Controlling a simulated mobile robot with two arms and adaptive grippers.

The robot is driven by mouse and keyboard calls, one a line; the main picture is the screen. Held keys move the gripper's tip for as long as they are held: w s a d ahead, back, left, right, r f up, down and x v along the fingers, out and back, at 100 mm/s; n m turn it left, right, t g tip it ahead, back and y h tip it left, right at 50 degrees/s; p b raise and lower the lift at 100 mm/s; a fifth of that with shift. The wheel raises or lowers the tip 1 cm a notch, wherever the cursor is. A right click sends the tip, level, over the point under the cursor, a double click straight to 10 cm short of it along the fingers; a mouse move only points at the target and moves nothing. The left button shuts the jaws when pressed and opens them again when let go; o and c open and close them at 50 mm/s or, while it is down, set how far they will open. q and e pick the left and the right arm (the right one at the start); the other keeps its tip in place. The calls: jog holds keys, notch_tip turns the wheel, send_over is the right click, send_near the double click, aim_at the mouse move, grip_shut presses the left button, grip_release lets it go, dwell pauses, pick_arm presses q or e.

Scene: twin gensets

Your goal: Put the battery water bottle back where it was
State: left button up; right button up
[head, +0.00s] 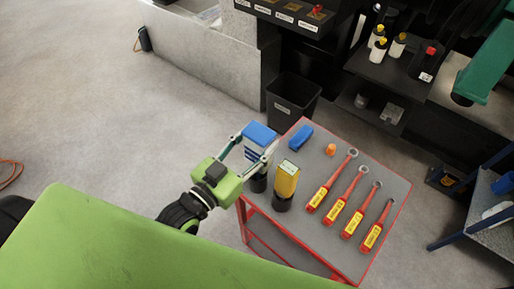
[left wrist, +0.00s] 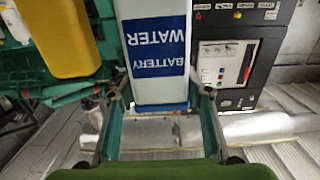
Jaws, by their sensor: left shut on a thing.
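The battery water bottle (head: 260,134) is white and blue, at the left edge of the red-framed cart (head: 342,190). My left gripper (head: 257,152) is shut on it, with one finger on each side. In the left wrist view the bottle (left wrist: 155,55) stands between the fingers (left wrist: 158,98), its blue "BATTERY WATER" label upside down. My right gripper is not in view.
A yellow bottle (head: 287,179) with a dark lower part is close to the right. The cart's grey top also holds a blue item (head: 301,137), an orange piece (head: 331,150) and several red-handled wrenches (head: 337,208). A black bin (head: 292,99) stands behind.

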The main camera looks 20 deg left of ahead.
aim_at(253, 154)
pick_arm(q)
notch_tip(253, 154, down, 3)
jog(key=shift+r, duration=0.1)
jog(key=shift+f, duration=0.2)
jog(key=o, duration=1.2)
jog(key=shift+f, duration=0.1)
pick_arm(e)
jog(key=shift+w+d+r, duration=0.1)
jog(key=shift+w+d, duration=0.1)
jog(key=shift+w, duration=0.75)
pick_arm(q)
jog(key=shift+r, duration=0.2)
jog(key=shift+s+a+f, duration=0.15)
jog(key=shift+s+f, duration=0.05)
jog(key=shift+s, duration=0.05)
jog(key=b+v, duration=0.3)
jog(key=v, duration=0.8)
jog(key=shift+s+r, duration=0.25)
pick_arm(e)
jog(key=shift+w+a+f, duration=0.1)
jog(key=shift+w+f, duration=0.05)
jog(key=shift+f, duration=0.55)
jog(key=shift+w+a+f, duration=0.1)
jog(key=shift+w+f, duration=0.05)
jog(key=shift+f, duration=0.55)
